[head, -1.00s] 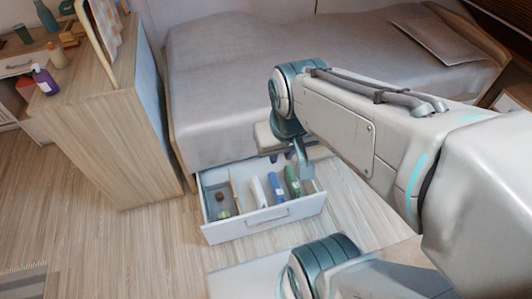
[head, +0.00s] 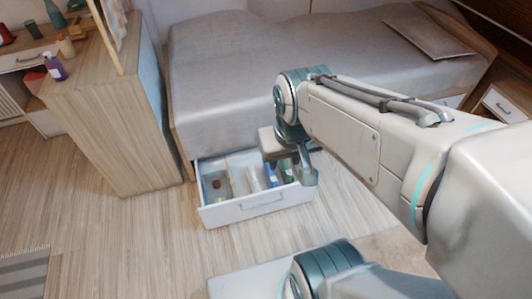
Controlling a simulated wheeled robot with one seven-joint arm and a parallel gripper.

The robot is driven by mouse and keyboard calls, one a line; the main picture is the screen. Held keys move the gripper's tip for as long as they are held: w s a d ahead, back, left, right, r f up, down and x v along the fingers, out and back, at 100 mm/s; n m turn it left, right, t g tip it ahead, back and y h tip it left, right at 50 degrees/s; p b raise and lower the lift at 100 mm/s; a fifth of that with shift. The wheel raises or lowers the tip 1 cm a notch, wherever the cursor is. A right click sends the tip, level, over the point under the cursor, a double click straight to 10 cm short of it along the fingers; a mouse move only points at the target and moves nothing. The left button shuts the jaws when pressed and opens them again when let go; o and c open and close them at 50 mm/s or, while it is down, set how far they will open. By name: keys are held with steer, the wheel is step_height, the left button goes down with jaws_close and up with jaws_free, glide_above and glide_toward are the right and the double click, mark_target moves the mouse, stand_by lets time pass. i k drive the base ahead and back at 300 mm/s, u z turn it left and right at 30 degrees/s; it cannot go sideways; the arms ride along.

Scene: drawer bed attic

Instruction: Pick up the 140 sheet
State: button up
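I cannot make out which thing is the 140 sheet; no label is readable. An open white drawer (head: 256,207) under the bed holds a white item (head: 253,179), a blue item (head: 270,174) and a green item (head: 287,170), side by side to the right of a thin divider. A small brown round thing (head: 216,184) lies in the left compartment. My gripper (head: 297,178) hangs over the drawer's right end and partly hides the green item. Its fingertips are too small and too turned to show their opening, and I see nothing held.
The bed (head: 225,95) with grey bedding stands behind the drawer. A wooden cabinet (head: 110,130) with a purple bottle (head: 55,67) on top stands at the left. A nightstand (head: 500,104) is at the far right. The floor (head: 120,235) in front of the cabinet is clear.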

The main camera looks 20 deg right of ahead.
mark_target(272, 181)
steer(key=u, duration=0.35)
steer(key=i, duration=1.1)
steer(key=z, duration=0.2)
